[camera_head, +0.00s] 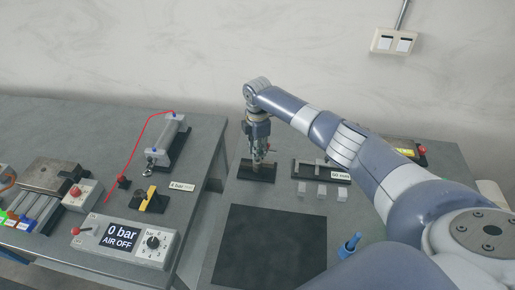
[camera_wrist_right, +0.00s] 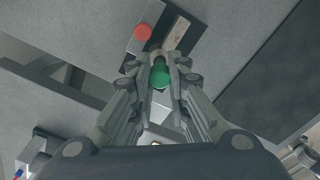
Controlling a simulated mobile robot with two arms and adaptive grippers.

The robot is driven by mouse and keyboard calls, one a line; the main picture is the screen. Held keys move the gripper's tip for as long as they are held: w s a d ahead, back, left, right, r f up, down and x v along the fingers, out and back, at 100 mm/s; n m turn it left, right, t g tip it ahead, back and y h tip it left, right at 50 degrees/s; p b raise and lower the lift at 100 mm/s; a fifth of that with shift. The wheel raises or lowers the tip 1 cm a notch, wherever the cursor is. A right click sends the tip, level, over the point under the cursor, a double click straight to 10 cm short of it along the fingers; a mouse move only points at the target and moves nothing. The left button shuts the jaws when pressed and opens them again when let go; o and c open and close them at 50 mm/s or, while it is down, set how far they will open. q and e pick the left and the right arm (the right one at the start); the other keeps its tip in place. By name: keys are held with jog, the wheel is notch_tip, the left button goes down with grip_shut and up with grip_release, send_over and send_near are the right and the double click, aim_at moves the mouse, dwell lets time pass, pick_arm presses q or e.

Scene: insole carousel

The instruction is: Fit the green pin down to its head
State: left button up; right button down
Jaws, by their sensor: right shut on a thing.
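The green pin (camera_wrist_right: 160,76) shows in the right wrist view as a round green head between the fingers. My right gripper (camera_wrist_right: 166,64) is shut on it. A metal piece (camera_wrist_right: 174,39) and a dark block stand just beyond the fingertips. How deep the pin sits in any hole is hidden by its head and the fingers. In the head view my right gripper (camera_head: 262,156) points down over a small black base (camera_head: 258,173) on the right table; the pin cannot be made out there. My left gripper is not in view.
A red round knob (camera_wrist_right: 142,32) is close to the fingertips. A black fixture (camera_head: 309,170) and several small clear blocks (camera_head: 321,190) stand to the right. A blue-handled thing (camera_head: 349,245) stands nearer. The black mat (camera_head: 268,245) is bare.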

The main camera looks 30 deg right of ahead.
jog(key=shift+f, duration=0.3)
jog(key=c, duration=1.5)
grip_release()
jog(key=shift+r, duration=0.1)
jog(key=shift+o, duration=0.2)
notch_tip(320, 180, up, 12)
